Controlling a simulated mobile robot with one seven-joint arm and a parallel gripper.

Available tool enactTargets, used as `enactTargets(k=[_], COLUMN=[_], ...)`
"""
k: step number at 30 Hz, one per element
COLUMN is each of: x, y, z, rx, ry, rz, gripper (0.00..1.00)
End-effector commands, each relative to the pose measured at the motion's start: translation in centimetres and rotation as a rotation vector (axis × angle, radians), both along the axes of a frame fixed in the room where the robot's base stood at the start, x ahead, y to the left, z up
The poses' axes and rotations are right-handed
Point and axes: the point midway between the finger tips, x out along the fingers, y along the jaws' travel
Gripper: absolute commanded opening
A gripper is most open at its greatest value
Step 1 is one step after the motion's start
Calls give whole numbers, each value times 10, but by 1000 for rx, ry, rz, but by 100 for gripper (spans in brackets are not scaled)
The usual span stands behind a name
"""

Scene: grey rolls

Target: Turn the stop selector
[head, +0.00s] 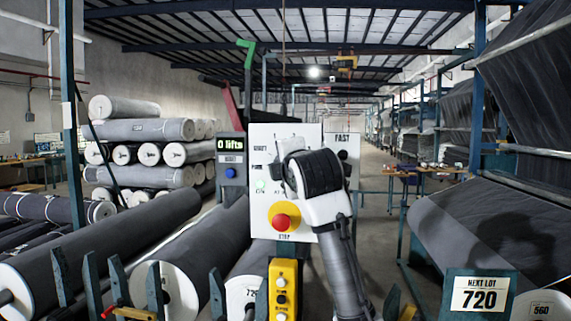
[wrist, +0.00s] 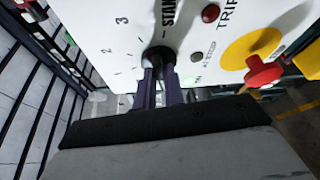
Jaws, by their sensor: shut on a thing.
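A white control panel (head: 262,150) stands ahead of me in the head view. In the wrist view the black selector knob (wrist: 158,54) sits on this panel, with printed marks 2 and 3 beside it and partly cut-off lettering "STAN". My gripper (wrist: 160,72) is at the knob, its two dark fingers closed on the knob's sides. In the head view my gripper and wrist hide the knob. A red mushroom button (head: 281,222) on a yellow disc is lower on the panel, with small lettering beneath. It also shows in the wrist view (wrist: 263,74), apart from my fingers.
A yellow push-button box (head: 283,290) hangs below. Large grey rolls (head: 100,240) lie at left; another grey roll (head: 490,235) is at right. An aisle opens behind.

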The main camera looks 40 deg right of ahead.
Motion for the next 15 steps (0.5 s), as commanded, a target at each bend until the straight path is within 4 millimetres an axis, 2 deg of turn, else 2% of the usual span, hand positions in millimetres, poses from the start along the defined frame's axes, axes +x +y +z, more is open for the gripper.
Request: enactTargets(k=[9, 10, 15], x=[0, 0, 0], y=[0, 0, 0], z=[-1, -1, -1], rx=[-1, -1, -1], ry=[4, 4, 3], rz=[0, 0, 0], gripper=[0, 12, 33])
